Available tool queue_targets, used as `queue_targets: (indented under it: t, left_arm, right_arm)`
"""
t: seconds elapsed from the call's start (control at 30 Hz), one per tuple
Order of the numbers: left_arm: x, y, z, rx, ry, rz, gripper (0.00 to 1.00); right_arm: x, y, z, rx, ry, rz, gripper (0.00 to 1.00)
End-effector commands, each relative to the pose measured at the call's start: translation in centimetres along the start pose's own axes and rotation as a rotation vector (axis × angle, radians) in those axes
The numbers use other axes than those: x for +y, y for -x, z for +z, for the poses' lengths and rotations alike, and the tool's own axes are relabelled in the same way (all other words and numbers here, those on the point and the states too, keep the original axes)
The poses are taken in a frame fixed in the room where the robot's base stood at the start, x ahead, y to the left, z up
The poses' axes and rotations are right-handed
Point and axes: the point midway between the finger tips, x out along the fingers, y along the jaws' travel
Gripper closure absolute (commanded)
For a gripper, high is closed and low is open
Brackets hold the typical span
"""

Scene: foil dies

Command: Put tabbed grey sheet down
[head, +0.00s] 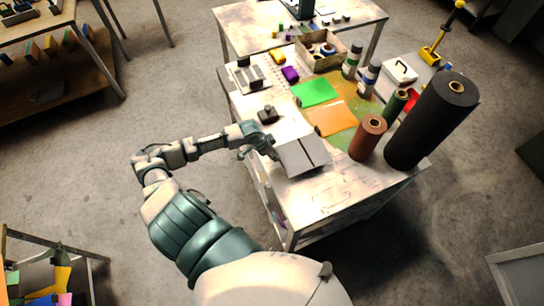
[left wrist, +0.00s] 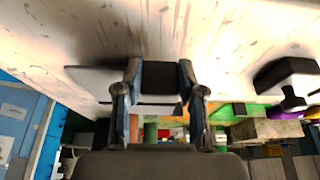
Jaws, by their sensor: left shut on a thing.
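The tabbed grey sheet (head: 303,156) is at the near left part of the work table, flat, with a dark line across it. My left gripper (head: 273,152) is at its left edge. In the left wrist view, my left gripper (left wrist: 160,82) is shut on the sheet's dark tab, which shows between the two fingers. The sheet (left wrist: 92,80) shows there nearly edge-on, close to the pale tabletop. I cannot tell whether it touches the table. My right gripper is in neither view.
The work table (head: 310,198) has bare room in front of the sheet. Behind lie an orange sheet (head: 332,118) and a green sheet (head: 315,92). A brown roll (head: 367,138) and a tall black roll (head: 430,122) stand to the right. A small dark block (head: 267,115) sits behind the gripper.

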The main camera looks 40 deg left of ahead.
Motion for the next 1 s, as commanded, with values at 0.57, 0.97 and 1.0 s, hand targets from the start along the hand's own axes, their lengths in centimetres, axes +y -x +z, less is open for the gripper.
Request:
queue_targets:
  t: [0.57, 0.97, 1.0]
  left_arm:
    - [-0.1, -3.3, 1.4, -0.005, 0.001, -0.003, 0.36]
    - [-0.3, -2.6, 1.5, -0.002, 0.001, -0.002, 0.36]
    - [-0.3, -2.1, 1.6, -0.003, 0.001, -0.002, 0.36]
  right_arm:
    - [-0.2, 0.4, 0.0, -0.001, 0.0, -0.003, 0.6]
    - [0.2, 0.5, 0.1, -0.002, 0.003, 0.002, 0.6]
    - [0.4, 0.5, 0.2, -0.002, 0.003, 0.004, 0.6]
